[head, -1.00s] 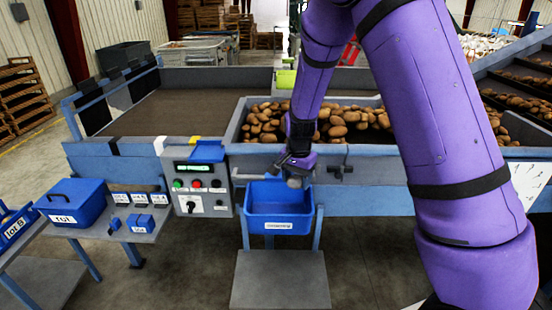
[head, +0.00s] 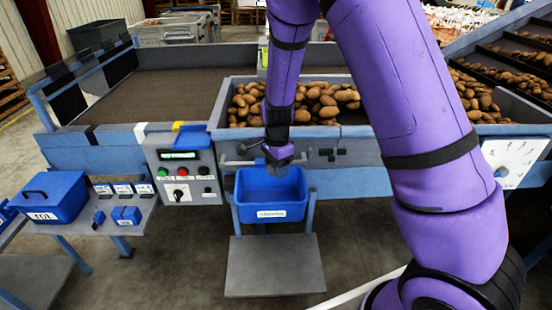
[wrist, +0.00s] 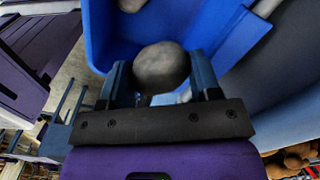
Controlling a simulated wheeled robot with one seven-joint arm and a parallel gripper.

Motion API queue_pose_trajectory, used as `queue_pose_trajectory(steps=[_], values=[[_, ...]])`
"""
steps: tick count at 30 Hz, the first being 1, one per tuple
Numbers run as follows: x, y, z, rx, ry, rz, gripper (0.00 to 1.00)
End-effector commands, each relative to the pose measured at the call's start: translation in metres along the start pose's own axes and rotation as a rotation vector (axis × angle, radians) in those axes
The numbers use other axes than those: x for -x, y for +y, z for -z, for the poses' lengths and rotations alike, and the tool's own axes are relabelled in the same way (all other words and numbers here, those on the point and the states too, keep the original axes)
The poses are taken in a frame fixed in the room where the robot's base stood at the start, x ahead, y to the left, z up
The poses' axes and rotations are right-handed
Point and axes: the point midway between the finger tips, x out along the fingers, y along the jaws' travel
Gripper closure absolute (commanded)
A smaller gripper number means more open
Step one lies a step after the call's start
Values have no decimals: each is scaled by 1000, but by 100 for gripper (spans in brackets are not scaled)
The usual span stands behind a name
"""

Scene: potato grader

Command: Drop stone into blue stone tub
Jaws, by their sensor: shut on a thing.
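My gripper (head: 279,164) is over the blue stone tub (head: 270,196), near its back rim, pointing down. In the wrist view my gripper (wrist: 162,80) is shut on a rounded grey stone (wrist: 162,66), held between the two dark fingers. The blue tub (wrist: 100,35) shows behind and below the stone in that view. In the head view the held stone is hard to make out against the dark fingers. The tub carries a white label on its front.
Potatoes (head: 310,100) lie on the grader table behind the tub. A control box (head: 182,170) stands left of the tub, and a blue lidded box (head: 50,195) sits on a side shelf. A grey lump (wrist: 131,4) shows inside the tub in the wrist view.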

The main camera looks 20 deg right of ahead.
Motion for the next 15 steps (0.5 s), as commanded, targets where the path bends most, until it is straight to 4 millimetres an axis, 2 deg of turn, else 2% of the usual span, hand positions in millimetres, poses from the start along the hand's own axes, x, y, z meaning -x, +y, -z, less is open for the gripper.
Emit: queue_pose_trajectory(steps=[6, 14, 15], values=[[-11, 0, 0, -1, 0, 0, 70], [-12, 0, 0, 0, 0, 0, 70], [-12, 0, 0, 0, 0, 0, 40]])
